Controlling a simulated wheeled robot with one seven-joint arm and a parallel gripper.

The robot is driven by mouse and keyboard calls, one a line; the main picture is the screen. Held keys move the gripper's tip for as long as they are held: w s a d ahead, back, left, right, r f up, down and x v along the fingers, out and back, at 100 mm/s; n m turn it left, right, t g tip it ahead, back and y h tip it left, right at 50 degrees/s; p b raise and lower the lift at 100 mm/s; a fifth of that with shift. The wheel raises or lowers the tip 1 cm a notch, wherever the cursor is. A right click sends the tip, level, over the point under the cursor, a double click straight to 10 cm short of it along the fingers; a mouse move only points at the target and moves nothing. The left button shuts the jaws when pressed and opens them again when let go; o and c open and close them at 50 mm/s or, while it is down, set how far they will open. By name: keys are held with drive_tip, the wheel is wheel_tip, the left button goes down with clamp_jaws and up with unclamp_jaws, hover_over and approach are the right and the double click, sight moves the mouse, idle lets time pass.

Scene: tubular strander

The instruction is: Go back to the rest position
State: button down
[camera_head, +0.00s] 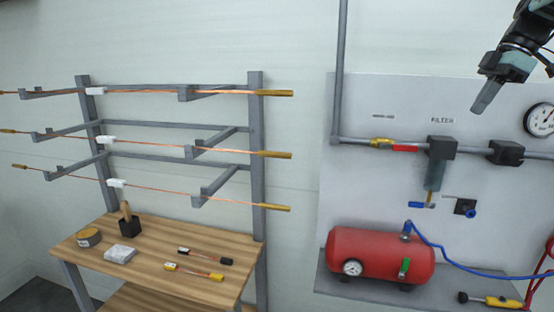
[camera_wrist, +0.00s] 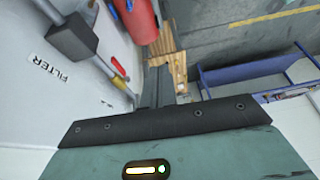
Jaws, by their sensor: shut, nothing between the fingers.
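My gripper (camera_head: 487,97) is at the upper right of the head view, raised in front of the wall panel. Its fingers are together, point down and to the left, and hold nothing. In the wrist view the closed fingers (camera_wrist: 157,82) reach forward from the dark gripper body. The filter unit (camera_head: 436,165) on the panel is below and left of my gripper in the head view; it also shows in the wrist view (camera_wrist: 72,38). My gripper appears apart from it.
A grey rack (camera_head: 257,175) with copper rods stands at the left behind a wooden table (camera_head: 75,243). A red tank (camera_head: 385,252) sits on the shelf under the panel. A gauge (camera_head: 539,120) is at the right edge. The wall between rack and panel is bare.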

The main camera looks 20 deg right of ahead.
drive_tip(key=a+f+m+g+b, duration=0.1)
drive_tip(key=a+f, duration=0.4)
drive_tip(key=a, duration=0.6)
drive_tip(key=a+f+m+g+h+b, duration=0.1)
drive_tip(key=a+f, duration=0.5)
drive_tip(key=a, duration=0.4)
drive_tip(key=a+f+b, duration=0.1)
drive_tip(key=a+f, duration=0.4)
drive_tip(key=a, duration=0.6)
drive_tip(key=s+a+f+m+h+b, duration=0.1)
drive_tip(key=s+a+f, duration=0.6)
drive_tip(key=s, duration=0.3)
drive_tip(key=s+a+f+h+b, duration=0.1)
drive_tip(key=s+a+f, duration=0.6)
drive_tip(key=s, duration=0.4)
drive_tip(key=shift+f+m+b, duration=0.4)
drive_tip(key=shift+f, duration=0.45)
